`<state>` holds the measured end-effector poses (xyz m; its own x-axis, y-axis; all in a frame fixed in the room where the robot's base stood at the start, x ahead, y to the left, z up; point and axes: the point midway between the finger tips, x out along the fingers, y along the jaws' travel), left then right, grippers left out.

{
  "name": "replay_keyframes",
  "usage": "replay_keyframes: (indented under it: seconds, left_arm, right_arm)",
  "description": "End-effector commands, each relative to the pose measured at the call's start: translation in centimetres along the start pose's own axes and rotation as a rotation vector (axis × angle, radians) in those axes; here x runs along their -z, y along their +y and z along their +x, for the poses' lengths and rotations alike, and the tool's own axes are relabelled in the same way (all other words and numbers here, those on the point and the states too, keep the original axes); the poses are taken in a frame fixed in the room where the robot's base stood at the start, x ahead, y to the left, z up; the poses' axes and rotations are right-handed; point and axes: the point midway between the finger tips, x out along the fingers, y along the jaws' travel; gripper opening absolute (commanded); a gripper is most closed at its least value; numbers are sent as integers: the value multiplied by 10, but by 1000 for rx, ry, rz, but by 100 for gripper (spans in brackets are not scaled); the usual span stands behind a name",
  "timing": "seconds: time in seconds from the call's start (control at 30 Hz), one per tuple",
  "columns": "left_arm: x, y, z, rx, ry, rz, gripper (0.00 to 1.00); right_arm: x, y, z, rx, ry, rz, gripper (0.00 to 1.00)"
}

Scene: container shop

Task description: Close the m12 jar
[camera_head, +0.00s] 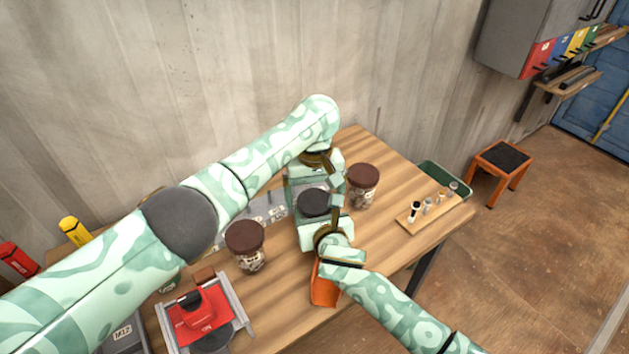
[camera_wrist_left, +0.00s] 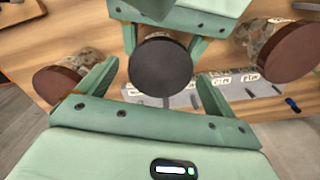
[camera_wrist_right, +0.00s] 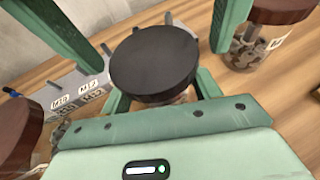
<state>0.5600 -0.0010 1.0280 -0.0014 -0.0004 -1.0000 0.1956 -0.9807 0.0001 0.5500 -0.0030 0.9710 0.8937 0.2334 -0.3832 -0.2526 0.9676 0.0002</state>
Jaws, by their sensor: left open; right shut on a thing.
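A jar with a flat black lid (camera_head: 313,203) stands in the middle of the table between my grippers; its body is mostly hidden. No label shows on it. The lid (camera_wrist_left: 161,65) appears in the left wrist view and also in the right wrist view (camera_wrist_right: 154,62). My right gripper (camera_wrist_right: 165,98) is shut on the jar below the lid. My left gripper (camera_wrist_left: 156,88) is open on the opposite side, its fingers spread wide of the lid and apart from it. I cannot tell how firmly the lid sits.
Brown-lidded jars stand to the left (camera_head: 247,246) and right (camera_head: 362,185). A grey labelled rack (camera_head: 266,208) lies behind. A red device (camera_head: 203,314) is front left, an orange bin (camera_head: 324,290) at the front edge, a wooden tray (camera_head: 440,211) with small parts at right.

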Motion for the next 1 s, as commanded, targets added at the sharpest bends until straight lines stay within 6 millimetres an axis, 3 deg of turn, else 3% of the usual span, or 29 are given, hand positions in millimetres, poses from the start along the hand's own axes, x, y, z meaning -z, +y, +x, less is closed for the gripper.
replay_keyframes:
  seconds: [0.37, 0.53, 0.57, 0.73, 1.0]
  left_arm:
    - [0, 0, 7, 0, 1, 1, 92]
    - [0, 0, 7, 0, 1, 1, 50]
    - [0, 0, 7, 0, 1, 1, 47]
    - [0, 0, 7, 0, 1, 12, 46]
    - [0, 0, 6, 0, 1, 298, 46]
  right_arm:
    - [0, 0, 0, 1, 1, 0, 0]
    - [0, 0, 0, 1, 0, 0, 0]
    - [0, 0, 0, 1, 0, 0, 0]
    - [0, 0, 0, 0, 0, 0, 0]
    - [0, 0, 0, 0, 0, 0, 0]
